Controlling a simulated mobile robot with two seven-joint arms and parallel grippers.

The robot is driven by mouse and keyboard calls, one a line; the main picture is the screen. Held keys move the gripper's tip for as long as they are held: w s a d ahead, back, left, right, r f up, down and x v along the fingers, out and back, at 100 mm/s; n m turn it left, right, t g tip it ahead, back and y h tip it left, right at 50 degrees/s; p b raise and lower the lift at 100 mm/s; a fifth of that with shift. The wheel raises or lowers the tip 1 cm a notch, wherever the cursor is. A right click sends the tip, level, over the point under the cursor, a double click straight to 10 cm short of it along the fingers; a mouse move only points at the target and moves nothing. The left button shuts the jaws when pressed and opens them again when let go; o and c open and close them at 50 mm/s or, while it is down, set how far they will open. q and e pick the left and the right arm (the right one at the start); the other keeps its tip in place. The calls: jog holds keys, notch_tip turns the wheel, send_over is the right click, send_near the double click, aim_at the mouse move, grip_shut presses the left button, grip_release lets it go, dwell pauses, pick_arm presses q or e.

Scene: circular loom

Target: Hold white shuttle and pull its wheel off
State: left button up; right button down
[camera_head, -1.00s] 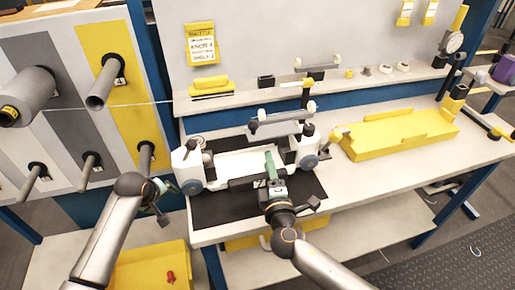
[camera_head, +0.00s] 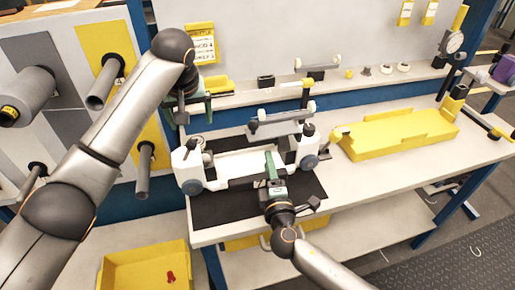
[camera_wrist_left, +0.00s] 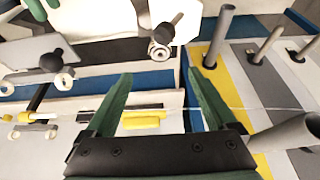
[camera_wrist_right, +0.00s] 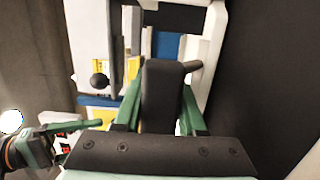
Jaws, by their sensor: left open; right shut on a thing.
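My right gripper (camera_head: 271,168) is shut on the black bar along the shuttle's front. In the right wrist view the black bar (camera_wrist_right: 162,95) stands between the green fingers. My left gripper (camera_head: 192,108) is open and empty, raised behind the shuttle's left end. In the left wrist view its fingers (camera_wrist_left: 160,95) are apart, and the shuttle's white end block (camera_wrist_left: 178,18) is at the top.
A yellow tray (camera_head: 400,138) lies on the table at right. A back shelf (camera_head: 350,82) carries small parts and a yellow block. Pegs, including a grey one (camera_head: 142,175), stick out of the board at left. A yellow bin (camera_head: 130,265) stands below. A thin thread (camera_wrist_left: 270,109) crosses the left wrist view.

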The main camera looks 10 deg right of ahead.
aim_at(196, 140)
pick_arm(q)
jog(key=x, duration=1.1)
jog(key=shift+f, duration=0.35)
grip_shut()
dwell(0.4)
